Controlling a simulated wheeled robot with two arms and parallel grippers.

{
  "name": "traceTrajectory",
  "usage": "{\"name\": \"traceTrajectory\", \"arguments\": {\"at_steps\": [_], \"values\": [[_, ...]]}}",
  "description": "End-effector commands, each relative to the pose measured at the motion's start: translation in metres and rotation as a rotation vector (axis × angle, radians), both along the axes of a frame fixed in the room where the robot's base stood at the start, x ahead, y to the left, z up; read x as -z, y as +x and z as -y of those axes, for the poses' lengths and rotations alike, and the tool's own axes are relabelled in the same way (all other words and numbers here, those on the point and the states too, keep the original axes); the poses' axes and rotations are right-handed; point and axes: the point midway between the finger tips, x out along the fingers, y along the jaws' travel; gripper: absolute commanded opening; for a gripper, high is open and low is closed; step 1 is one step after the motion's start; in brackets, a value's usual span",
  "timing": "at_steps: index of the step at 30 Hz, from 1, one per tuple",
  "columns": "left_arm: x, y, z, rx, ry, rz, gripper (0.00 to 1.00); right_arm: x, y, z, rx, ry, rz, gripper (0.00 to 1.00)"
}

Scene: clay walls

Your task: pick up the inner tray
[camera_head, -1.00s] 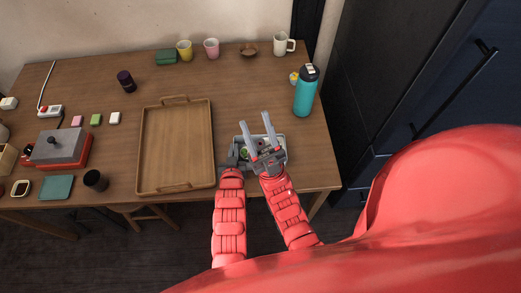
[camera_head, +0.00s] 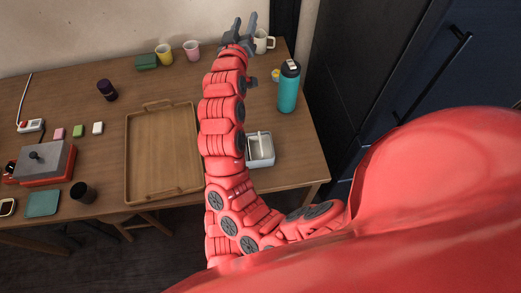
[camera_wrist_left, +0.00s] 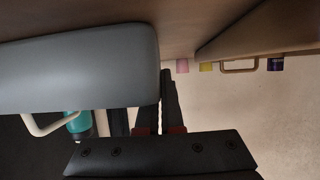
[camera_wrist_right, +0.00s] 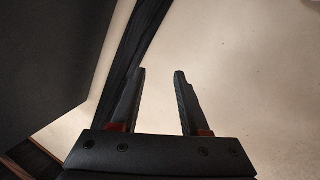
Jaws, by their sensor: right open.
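A light grey rectangular container (camera_head: 266,160) with a pale bar across it stands near the table's front edge, partly hidden by my right arm. I cannot make out a separate inner tray in it. In the left wrist view, a large grey box surface (camera_wrist_left: 80,75) with a beige handle fills the upper left. My left gripper (camera_wrist_left: 160,85) is close beside its end; its fingers are near each other, one partly hidden by the box. My right gripper (camera_head: 245,22) is raised at the back of the table, open; its jaws (camera_wrist_right: 160,75) are empty in the right wrist view.
A wooden tray (camera_head: 160,192) lies left of the container. A teal bottle (camera_head: 288,92) stands to the right, with a white mug (camera_head: 262,42) behind. Yellow (camera_head: 164,54) and pink (camera_head: 192,50) cups stand at the back. A dark cabinet (camera_head: 385,90) is at the right.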

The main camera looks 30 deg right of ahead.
Motion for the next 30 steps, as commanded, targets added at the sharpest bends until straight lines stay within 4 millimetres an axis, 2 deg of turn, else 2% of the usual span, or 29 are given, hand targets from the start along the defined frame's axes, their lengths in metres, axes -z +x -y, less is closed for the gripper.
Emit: {"name": "traceTrajectory", "arguments": {"at_steps": [3,7,12,15,18,23,30], "values": [[0.0,0.0,0.0,0.0,0.0,0.0,0.0,0.039,-0.025,0.02,0.106,0.143,-0.2,0.45],[0.0,0.0,0.0,0.0,0.0,0.0,0.0,0.091,-0.064,0.022,0.182,0.325,-0.448,0.45],[0.0,0.0,0.0,0.0,0.0,0.0,0.0,0.148,-0.122,-0.007,0.199,0.563,-0.749,0.45],[0.0,0.0,0.0,0.0,0.0,0.0,0.0,0.168,-0.15,-0.029,0.185,0.671,-0.882,0.45],[0.0,0.0,0.0,0.0,0.0,0.0,0.0,0.179,-0.171,-0.047,0.166,0.749,-0.972,0.45],[0.0,0.0,0.0,0.0,0.0,0.0,0.0,0.193,-0.184,-0.058,0.153,0.801,-1.035,0.45],[0.0,0.0,0.0,0.0,0.0,0.0,0.0,0.234,-0.178,-0.05,0.155,0.801,-1.043,0.45]]}}
